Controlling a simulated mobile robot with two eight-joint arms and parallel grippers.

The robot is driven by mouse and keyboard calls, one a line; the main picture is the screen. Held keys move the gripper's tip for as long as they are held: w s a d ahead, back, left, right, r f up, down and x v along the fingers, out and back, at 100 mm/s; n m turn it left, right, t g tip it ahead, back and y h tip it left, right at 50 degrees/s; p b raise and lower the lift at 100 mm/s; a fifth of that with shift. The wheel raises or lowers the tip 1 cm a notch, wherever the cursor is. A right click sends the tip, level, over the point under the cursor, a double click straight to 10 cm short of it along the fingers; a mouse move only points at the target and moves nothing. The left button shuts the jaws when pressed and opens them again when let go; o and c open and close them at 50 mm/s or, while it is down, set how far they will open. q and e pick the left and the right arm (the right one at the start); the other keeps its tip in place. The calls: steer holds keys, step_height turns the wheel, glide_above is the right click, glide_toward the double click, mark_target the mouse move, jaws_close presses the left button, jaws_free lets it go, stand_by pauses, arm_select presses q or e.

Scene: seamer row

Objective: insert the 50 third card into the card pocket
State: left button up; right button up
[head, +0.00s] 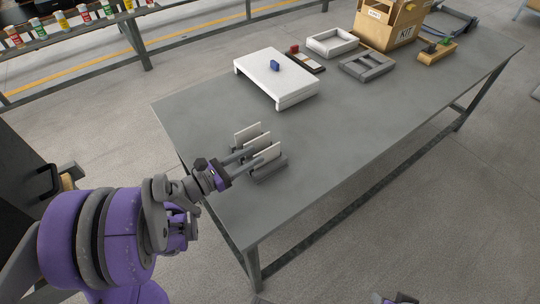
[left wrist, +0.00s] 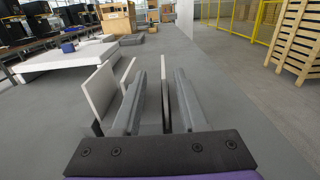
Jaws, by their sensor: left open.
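Several thin white cards stand upright in a dark grey holder (head: 270,172) near the left end of the grey table. My left gripper (head: 258,157) is at this holder, level and open. In the left wrist view, one card (left wrist: 163,68) stands edge-on between the two fingers (left wrist: 160,100), with gaps on both sides. A larger-looking card (left wrist: 100,92) and another card (left wrist: 127,74) stand left of the left finger. No marking on the cards is readable. I cannot tell for certain which thing is the card pocket.
A white raised platform (head: 262,84) with a blue block (head: 275,65) stands beyond the holder. Farther back are a white tray (head: 332,43), a grey divided tray (head: 367,66) and a cardboard KIT box (head: 390,22). The table's (head: 360,125) middle and right front are clear.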

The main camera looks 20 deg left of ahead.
mark_target(276, 144)
arm_select(q)
steer(key=shift+x, duration=1.2)
steer(key=shift+d+x, duration=0.25)
steer(key=shift+x, duration=2.8)
steer(key=shift+s+f, duration=0.1)
steer(key=shift+s, duration=0.05)
jaws_close()
